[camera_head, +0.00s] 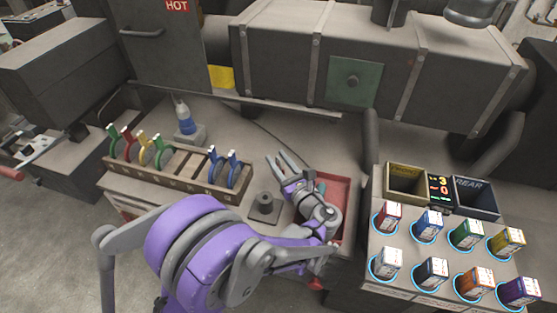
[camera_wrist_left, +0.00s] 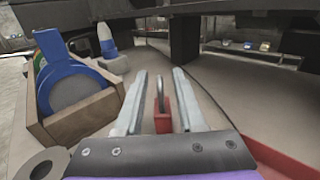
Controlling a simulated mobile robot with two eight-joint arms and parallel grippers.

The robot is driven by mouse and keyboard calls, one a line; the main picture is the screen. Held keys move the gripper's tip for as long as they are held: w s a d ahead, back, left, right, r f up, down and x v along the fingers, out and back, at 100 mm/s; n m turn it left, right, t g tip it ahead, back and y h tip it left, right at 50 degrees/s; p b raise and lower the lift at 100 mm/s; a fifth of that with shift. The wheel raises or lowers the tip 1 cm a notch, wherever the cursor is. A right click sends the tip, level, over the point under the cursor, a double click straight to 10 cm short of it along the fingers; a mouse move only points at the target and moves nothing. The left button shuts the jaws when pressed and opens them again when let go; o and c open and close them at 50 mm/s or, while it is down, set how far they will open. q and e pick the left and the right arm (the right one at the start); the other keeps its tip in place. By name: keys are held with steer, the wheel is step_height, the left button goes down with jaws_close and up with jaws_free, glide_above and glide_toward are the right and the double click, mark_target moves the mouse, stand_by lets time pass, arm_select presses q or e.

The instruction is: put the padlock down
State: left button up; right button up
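A padlock (camera_wrist_left: 162,122) with a red body and a grey shackle shows upright between the two fingers of my left gripper (camera_wrist_left: 161,95) in the left wrist view. Gaps show between it and both fingers. The left gripper also shows in the head view (camera_head: 286,166), fingers apart, above the bench beside a red tray (camera_head: 338,190). The padlock is not clear in the head view. What it rests on is hidden. My right gripper is in neither view.
A wooden rack (camera_head: 180,183) with several coloured tools stands left of the gripper. A blue-and-white bottle (camera_head: 185,120) is behind it. At right, a panel holds several small boxes and two open bins (camera_head: 406,184).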

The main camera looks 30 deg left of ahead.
mark_target(281, 164)
arm_select(q)
steer(key=shift+r, duration=0.25)
steer(key=v, duration=0.7)
steer(key=shift+s+d+f, duration=0.1)
steer(key=shift+s+d, duration=0.05)
steer(key=shift+d, duration=0.05)
